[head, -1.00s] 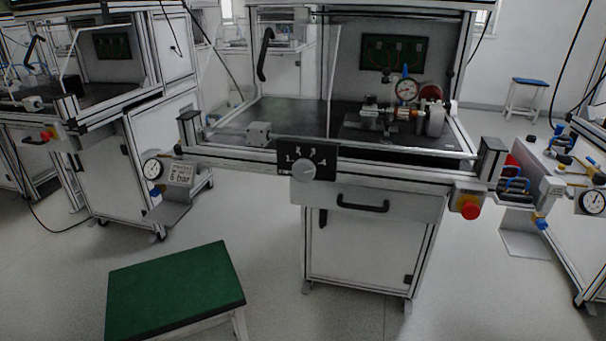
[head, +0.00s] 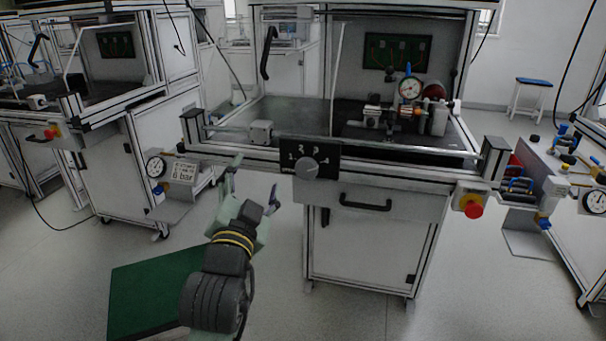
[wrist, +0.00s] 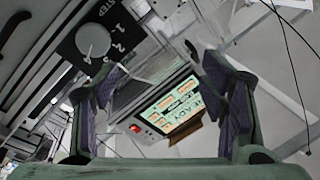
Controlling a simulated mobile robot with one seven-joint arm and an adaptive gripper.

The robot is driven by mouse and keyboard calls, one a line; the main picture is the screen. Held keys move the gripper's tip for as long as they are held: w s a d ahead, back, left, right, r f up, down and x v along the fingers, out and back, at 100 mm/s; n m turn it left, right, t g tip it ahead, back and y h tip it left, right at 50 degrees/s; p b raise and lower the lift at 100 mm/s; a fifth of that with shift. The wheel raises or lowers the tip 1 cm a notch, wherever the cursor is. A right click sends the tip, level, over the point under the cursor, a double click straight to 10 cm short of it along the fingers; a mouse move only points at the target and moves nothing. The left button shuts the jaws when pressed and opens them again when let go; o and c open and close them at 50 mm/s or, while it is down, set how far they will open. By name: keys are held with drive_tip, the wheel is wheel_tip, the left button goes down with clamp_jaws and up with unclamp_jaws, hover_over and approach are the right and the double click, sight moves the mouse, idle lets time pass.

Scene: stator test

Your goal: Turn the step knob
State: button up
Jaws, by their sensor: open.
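The step knob (head: 306,168) is a round light-grey dial on a black plate (head: 328,155) with white numbers, on the front rail of the test bench. In the wrist view the knob (wrist: 93,40) is at the upper left, on its black plate marked STEP. My gripper (head: 251,190) is in front of the bench, lower and to the left of the knob, apart from it. In the wrist view my gripper (wrist: 168,95) shows its two purple-padded fingers spread wide with nothing between them.
A drawer handle (head: 365,203) is below the plate. A red emergency button (head: 472,208) is on the right corner. A pressure gauge (head: 155,167) with a 6 bar sign is at the left.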

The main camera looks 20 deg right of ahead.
sight(306, 171)
drive_tip(key=s+d+f+m+g+h, duration=0.2)
drive_tip(key=d+f+g, duration=0.1)
drive_tip(key=d+f, duration=0.3)
drive_tip(key=x, duration=0.3)
drive_tip(key=r+p+x, duration=0.1)
drive_tip(key=x, duration=0.3)
drive_tip(key=p+x, duration=0.1)
drive_tip(key=x, duration=0.3)
drive_tip(key=shift+d+r, duration=0.15)
drive_tip(key=shift+r, duration=0.1)
drive_tip(key=shift+c, duration=0.5)
drive_tip(key=c, duration=1)
